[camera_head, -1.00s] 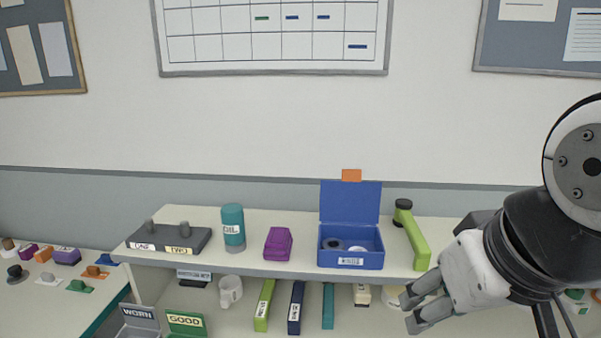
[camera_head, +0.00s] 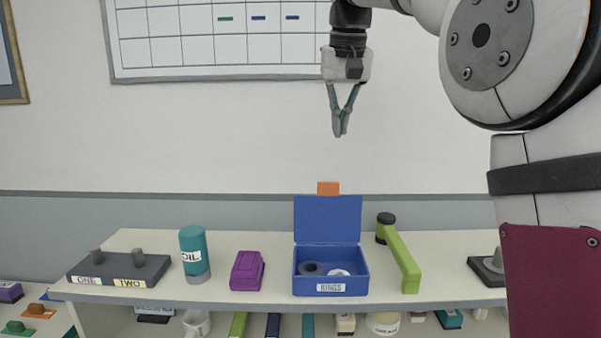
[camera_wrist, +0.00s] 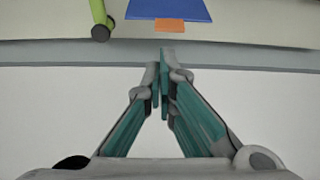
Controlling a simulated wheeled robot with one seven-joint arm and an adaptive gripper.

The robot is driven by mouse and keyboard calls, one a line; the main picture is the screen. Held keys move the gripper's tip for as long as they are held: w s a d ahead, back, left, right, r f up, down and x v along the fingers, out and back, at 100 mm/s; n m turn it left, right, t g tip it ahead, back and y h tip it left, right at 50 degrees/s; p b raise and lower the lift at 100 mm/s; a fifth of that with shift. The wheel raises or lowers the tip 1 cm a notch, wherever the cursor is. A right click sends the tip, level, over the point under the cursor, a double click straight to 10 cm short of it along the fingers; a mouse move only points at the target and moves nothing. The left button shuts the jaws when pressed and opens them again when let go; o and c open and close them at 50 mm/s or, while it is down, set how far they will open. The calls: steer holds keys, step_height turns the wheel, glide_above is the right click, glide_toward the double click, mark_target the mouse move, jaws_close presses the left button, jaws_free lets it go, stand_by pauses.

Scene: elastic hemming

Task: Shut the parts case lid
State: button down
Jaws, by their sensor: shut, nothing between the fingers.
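The blue parts case (camera_head: 331,286), labelled RINGS, stands on the shelf top with its lid (camera_head: 327,219) raised upright at the back. An orange tab (camera_head: 328,188) sticks up from the lid's top edge. A grey ring and a white ring lie inside the case. My gripper (camera_head: 341,134) points down in the air above the lid, apart from it, with its fingertips together and empty. In the wrist view the lid (camera_wrist: 168,10) and its orange tab (camera_wrist: 174,25) show at the top, beyond the shut fingertips (camera_wrist: 163,55).
A purple block (camera_head: 247,271) and a teal OIL bottle (camera_head: 194,253) stand left of the case. A green tool with a black knob (camera_head: 401,258) lies close on its right. The wall is behind the shelf top (camera_head: 450,270); the air around the lid is clear.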

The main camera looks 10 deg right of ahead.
steer(key=w+f, duration=0.2)
steer(key=w, duration=0.5)
step_height(320, 180, down, 10)
steer(key=s+p, duration=0.2)
steer(key=shift+s+a+r, duration=0.15)
steer(key=shift+r, duration=0.1)
stand_by(0.5)
